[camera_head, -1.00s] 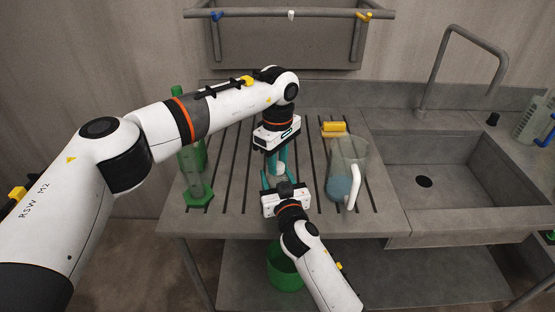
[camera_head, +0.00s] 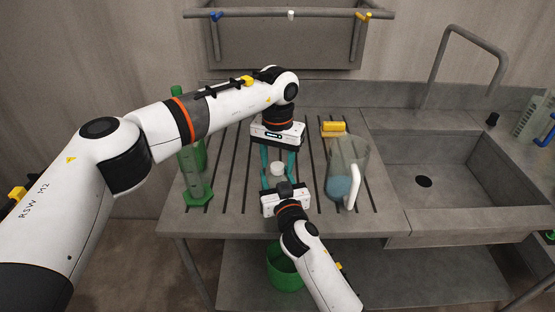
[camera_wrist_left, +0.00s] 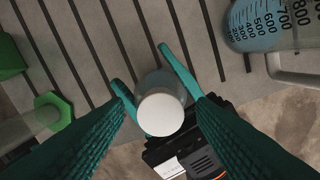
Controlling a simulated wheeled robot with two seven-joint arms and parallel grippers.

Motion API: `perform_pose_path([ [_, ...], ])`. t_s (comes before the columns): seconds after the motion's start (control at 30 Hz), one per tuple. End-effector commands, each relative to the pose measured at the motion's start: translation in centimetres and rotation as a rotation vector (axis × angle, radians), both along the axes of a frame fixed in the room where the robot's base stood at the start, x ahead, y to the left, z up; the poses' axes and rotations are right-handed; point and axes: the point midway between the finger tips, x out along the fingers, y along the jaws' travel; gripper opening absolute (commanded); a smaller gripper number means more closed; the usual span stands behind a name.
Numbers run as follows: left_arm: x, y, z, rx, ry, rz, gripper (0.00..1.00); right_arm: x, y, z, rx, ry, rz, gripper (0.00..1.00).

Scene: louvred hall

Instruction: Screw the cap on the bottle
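The white cap (camera_head: 277,169) sits on top of the clear bottle; in the left wrist view the cap (camera_wrist_left: 160,115) is a pale disc over the bottle (camera_wrist_left: 155,82). I cannot tell how tightly it sits. My left gripper (camera_head: 278,160) points down from above, with its teal fingers open on either side of the cap and clear of it. My right gripper (camera_head: 278,181) reaches in from the front, low down, with its fingers shut around the bottle's body. The bottle is upright and mostly hidden in the head view.
A clear jug (camera_head: 348,165) with blue liquid stands to the right, near a yellow block (camera_head: 333,128). A green-based cylinder (camera_head: 197,195) stands to the left. The sink (camera_head: 440,175) is at the right. A green bin (camera_head: 283,275) is below the slatted counter (camera_head: 235,215).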

Motion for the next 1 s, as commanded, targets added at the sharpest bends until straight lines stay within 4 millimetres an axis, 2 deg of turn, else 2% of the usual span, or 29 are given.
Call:
perform_pose_path([
  [0.27,0.0,0.0,0.5,0.000,0.000,0.001,0.51,0.0,0.0,-0.1,-0.001,0.002,0.000,0.00],
  [0.6,0.0,0.0,4.4,0.000,0.001,0.001,0.51,0.0,0.0,-0.1,-0.001,0.002,0.000,0.00],
  [0.83,0.0,0.0,4.4,0.001,0.002,0.001,0.51,0.0,0.0,-0.1,-0.001,0.002,0.000,0.00],
  [0.87,0.0,0.0,4.4,0.001,0.002,0.001,0.47,0.0,0.0,-0.1,-0.001,0.002,0.000,0.00],
  [1.0,0.0,0.0,4.5,0.001,0.002,0.044,0.47,0.0,0.0,-0.1,0.000,0.001,0.000,0.00],
])
